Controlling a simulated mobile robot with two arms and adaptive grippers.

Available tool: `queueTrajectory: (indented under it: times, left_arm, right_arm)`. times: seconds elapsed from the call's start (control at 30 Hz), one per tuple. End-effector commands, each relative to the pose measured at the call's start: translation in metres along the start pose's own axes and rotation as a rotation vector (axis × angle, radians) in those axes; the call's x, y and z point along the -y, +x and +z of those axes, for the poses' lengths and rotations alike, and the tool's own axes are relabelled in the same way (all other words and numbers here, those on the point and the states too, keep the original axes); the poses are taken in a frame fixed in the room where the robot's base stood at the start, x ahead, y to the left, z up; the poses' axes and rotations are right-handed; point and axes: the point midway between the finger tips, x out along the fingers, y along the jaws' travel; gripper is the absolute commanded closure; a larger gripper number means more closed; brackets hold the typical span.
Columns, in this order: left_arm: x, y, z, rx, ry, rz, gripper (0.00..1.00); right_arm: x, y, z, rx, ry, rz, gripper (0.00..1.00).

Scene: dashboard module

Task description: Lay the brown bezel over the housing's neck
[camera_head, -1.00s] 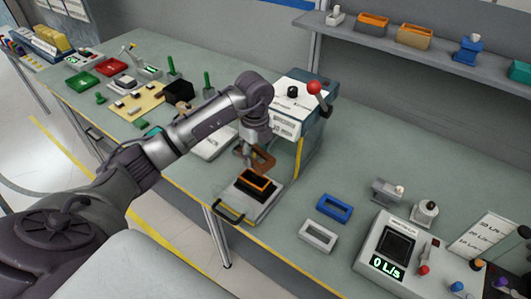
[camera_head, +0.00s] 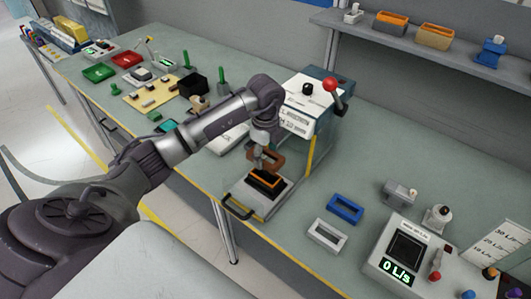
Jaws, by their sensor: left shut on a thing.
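The brown bezel (camera_head: 269,160), a flat rectangular ring, hangs tilted from my left gripper (camera_head: 257,160), which is shut on it. The bezel is above and at the back edge of the housing (camera_head: 266,181), a dark block with an orange rim. The housing sits on a light fixture plate (camera_head: 254,199) with a black handle at the table's front edge. I cannot tell whether the bezel touches the housing. My right gripper is not in view.
A press-like machine with a red-knobbed lever (camera_head: 331,85) stands behind the fixture. A console with a green display (camera_head: 396,270) stands at the front right.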

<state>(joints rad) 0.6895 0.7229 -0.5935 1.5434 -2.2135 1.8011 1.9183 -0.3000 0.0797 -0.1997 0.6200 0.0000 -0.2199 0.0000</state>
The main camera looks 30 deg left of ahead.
Motion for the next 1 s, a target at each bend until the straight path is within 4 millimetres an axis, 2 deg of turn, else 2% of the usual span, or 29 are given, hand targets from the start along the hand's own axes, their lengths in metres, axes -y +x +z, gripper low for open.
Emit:
queueTrajectory:
  times: [0.03, 0.2, 0.4, 1.0]
  left_arm:
    - [0.000, 0.009, 0.000, 0.000, 0.000, 0.001, 0.69]
    - [0.000, 0.026, 0.000, 0.001, 0.000, 0.001, 0.69]
    - [0.000, 0.037, 0.000, 0.001, 0.001, 0.000, 0.69]
    - [0.000, 0.038, 0.000, 0.001, 0.000, 0.000, 0.69]
  right_arm:
    - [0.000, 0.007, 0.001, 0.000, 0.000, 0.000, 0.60]
    - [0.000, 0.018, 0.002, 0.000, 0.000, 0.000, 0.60]
    - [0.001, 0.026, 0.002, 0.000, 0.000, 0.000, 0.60]
    - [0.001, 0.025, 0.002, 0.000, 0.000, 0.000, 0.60]
